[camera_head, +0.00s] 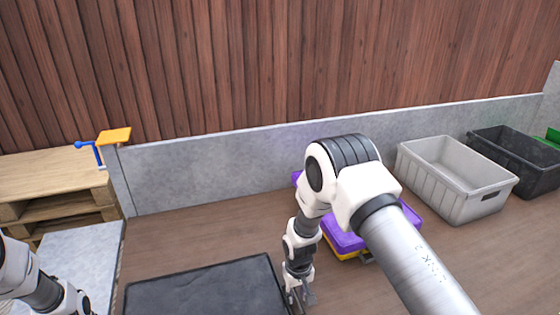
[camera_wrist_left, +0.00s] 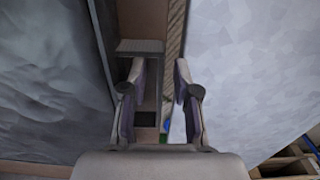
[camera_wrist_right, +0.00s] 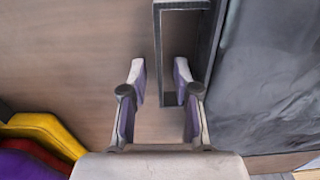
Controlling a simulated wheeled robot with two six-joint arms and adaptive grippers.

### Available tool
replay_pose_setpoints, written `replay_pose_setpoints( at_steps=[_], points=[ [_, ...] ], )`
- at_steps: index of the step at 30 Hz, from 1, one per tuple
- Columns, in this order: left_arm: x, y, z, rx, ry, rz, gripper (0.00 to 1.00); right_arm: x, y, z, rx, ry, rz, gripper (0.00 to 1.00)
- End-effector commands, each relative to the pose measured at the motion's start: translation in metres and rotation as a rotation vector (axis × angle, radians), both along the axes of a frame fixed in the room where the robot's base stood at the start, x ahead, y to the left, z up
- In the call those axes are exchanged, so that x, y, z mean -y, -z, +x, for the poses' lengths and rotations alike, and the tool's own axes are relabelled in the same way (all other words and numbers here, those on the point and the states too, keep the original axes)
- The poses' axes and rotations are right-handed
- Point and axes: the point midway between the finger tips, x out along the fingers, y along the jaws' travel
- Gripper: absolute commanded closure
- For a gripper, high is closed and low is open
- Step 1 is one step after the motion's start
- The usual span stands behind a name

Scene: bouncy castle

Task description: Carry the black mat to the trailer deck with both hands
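The black mat (camera_head: 205,290) lies flat at the bottom middle of the head view, its near part cut off. It fills the left of the left wrist view (camera_wrist_left: 45,80) and the right of the right wrist view (camera_wrist_right: 275,75). A dark loop handle (camera_wrist_right: 183,7) sticks out from its edge there; a similar grey handle (camera_wrist_left: 140,46) shows in the left wrist view. My right gripper (camera_wrist_right: 160,65) is open, one handle bar between its fingers. My left gripper (camera_wrist_left: 158,75) is open above the other handle. I cannot tell which surface is the trailer deck.
A light grey flat-topped block (camera_head: 82,258) stands close left of the mat. Purple and yellow pads (camera_head: 345,236) lie behind my right arm. A grey bin (camera_head: 455,180) and a black bin (camera_head: 520,160) stand at right. A wooden pallet stack (camera_head: 55,180) is far left.

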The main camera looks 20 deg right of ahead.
Motion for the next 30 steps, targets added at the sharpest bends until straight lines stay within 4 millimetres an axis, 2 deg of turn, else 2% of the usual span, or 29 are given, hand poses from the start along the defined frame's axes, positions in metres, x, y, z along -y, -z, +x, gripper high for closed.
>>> replay_pose_setpoints(
  at_steps=[7,10,14,22,25,30],
  points=[
    [0.000,-0.001,0.000,0.000,0.000,0.000,0.69,0.000,-0.001,0.000,0.000,0.000,0.000,0.69],
    [0.000,-0.009,0.001,0.001,0.000,0.000,0.69,0.000,-0.001,0.000,0.000,0.000,0.000,0.69],
    [0.000,-0.034,0.001,0.003,0.000,0.000,0.69,0.000,-0.001,0.000,0.000,0.000,0.000,0.69],
    [0.000,-0.101,0.001,0.004,0.000,0.000,0.69,0.000,0.000,0.000,0.000,0.000,0.000,0.69],
    [0.000,-0.115,0.000,0.002,0.000,0.000,0.69,0.000,0.000,0.000,0.000,0.000,0.000,0.69],
    [0.000,-0.122,0.000,0.000,0.000,0.000,0.69,0.000,-0.010,0.001,0.002,0.000,0.000,0.69]
  ],
)
